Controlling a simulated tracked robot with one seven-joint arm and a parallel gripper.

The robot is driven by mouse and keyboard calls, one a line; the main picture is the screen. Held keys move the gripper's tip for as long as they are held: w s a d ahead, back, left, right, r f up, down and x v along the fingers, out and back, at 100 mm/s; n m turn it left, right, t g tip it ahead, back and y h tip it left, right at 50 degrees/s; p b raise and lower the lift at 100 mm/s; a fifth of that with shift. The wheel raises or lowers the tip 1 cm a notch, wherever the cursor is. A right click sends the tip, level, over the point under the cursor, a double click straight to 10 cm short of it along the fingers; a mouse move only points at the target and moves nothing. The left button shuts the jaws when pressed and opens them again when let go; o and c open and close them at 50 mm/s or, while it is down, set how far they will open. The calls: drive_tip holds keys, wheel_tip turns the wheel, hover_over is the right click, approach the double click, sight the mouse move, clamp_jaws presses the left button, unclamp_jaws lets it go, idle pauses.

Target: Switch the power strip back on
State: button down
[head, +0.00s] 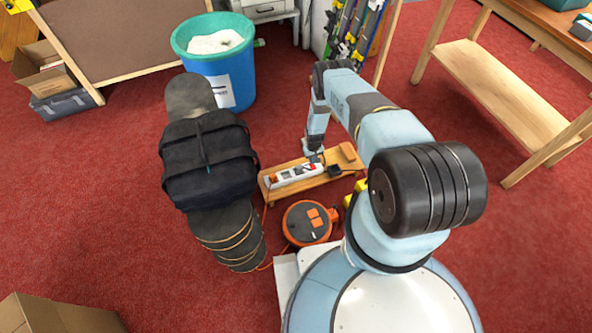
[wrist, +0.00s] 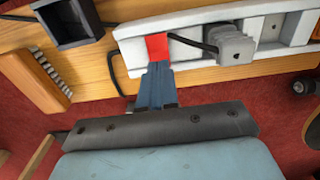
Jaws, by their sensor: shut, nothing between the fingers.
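The white power strip (head: 296,175) lies on a wooden board (head: 325,178) on the floor. In the wrist view the strip (wrist: 203,33) runs across the top, with a red switch (wrist: 157,46) near its left end and a grey plug (wrist: 236,50) in it to the right of the switch. My gripper (wrist: 157,68) is shut and empty, its fingertips at the lower edge of the red switch; I cannot tell whether they touch it. In the head view my gripper (head: 315,156) is over the strip's right end. Whether the switch is lit or tilted is unclear.
An orange cable reel (head: 308,223) stands in front of the board. A blue bin (head: 221,62) is behind. A dark box (wrist: 69,20) sits left of the strip. Red carpet is open at right.

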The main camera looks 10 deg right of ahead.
drive_tip(key=shift+f, duration=0.9)
idle(0.8)
drive_tip(key=shift+r, duration=3.5)
